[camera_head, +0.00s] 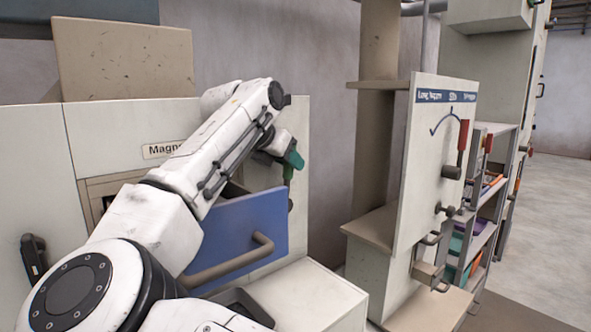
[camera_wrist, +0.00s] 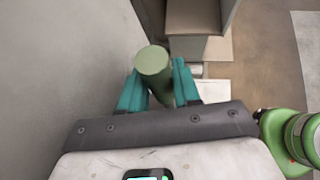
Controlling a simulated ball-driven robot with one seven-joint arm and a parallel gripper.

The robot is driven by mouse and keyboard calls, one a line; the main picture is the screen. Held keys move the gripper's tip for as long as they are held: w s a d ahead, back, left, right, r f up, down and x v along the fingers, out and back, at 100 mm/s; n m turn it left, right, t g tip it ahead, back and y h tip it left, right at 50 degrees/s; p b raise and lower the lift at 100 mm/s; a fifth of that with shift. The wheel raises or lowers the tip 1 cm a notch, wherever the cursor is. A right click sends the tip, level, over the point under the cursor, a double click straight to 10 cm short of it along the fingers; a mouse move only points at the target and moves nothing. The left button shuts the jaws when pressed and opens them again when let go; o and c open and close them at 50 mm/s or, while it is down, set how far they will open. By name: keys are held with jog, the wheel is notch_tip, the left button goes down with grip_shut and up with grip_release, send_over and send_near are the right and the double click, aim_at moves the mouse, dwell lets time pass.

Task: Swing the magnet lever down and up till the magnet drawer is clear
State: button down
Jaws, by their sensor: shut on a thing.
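The magnet lever shows as a green grip (camera_head: 288,175) at the right end of the cream machine front, with a dark pivot below it. In the wrist view its round green end (camera_wrist: 153,60) stands between my teal fingers. My gripper (camera_head: 294,160) is shut on this grip, and the fingers lie on both sides of it (camera_wrist: 160,82). The magnet drawer (camera_head: 248,222) has a blue front with a grey bar handle and is pulled out from the machine, below my forearm. My arm hides its left part and most of its inside.
A panel with a red-handled lever (camera_head: 463,143) stands to the right, beside shelves of coloured items (camera_head: 470,245). A pale box top (camera_head: 305,290) lies below the drawer. A black handle (camera_head: 33,256) is at far left. Grey floor is open at far right.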

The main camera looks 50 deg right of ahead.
jog(key=shift+w+a+r, duration=0.1)
jog(key=shift+a, duration=0.1)
dwell(0.4)
jog(key=c, duration=0.9)
grip_release()
jog(key=b+v, duration=0.1)
jog(key=v, duration=0.9)
jog(key=shift+a, duration=0.45)
